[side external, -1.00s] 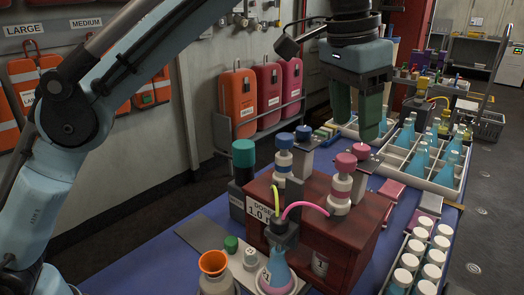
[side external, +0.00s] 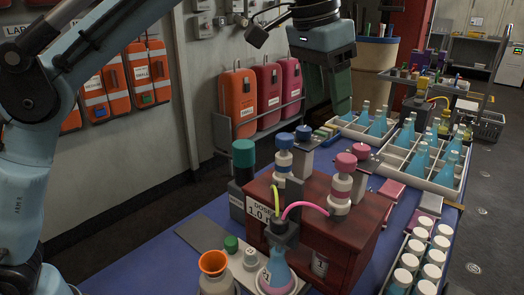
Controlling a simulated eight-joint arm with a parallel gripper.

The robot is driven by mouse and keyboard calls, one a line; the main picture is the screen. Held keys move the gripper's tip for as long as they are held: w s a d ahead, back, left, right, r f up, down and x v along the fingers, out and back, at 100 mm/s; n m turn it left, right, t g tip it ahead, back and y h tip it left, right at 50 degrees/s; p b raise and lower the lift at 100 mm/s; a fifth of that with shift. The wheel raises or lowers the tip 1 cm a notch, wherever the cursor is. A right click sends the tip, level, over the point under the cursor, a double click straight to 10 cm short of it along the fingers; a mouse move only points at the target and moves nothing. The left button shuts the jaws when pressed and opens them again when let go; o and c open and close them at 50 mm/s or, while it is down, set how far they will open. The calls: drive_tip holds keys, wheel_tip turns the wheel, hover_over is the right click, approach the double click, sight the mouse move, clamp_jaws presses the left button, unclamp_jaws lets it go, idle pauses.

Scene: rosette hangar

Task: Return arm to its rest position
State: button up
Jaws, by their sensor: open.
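My gripper (side external: 334,90) hangs in the air above the back of the blue table, higher than the dosing station. Its green fingers point down and nothing shows between them; from this angle they overlap, so the gap is hard to see. My blue arm reaches in from the left edge of the view. Below and in front of the gripper stands the dark red dosing box (side external: 330,228) with pink-ringed and blue-ringed pumps on top. A flask of blue liquid (side external: 278,268) sits under the spout at its front.
White divided trays (side external: 440,184) with blue flasks stand at the back right. A rack of white-capped jars (side external: 410,270) lies at the front right. An orange funnel bottle (side external: 214,268) and a teal-capped bottle (side external: 243,155) stand at the left. Cases (side external: 238,103) hang on the wall.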

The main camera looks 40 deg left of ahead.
drive_tip(key=shift+n+t, duration=0.6)
drive_tip(key=shift+n, duration=0.1)
drive_tip(key=a, duration=0.2)
drive_tip(key=s+a+f, duration=0.1)
drive_tip(key=a, duration=0.1)
drive_tip(key=a+f, duration=0.1)
drive_tip(key=a, duration=0.1)
drive_tip(key=shift+s+a, duration=0.15)
drive_tip(key=shift+s, duration=0.05)
drive_tip(key=s+a+f+n+t, duration=0.1)
drive_tip(key=s+a+f, duration=0.5)
drive_tip(key=f, duration=0.3)
drive_tip(key=s+a+f+n+t+y, duration=0.1)
drive_tip(key=s+a+f+n+t, duration=0.1)
drive_tip(key=s+a+f, duration=0.5)
wheel_tip(320, 180, down, 3)
drive_tip(key=shift+s+a, duration=0.2)
drive_tip(key=shift+s, duration=0.3)
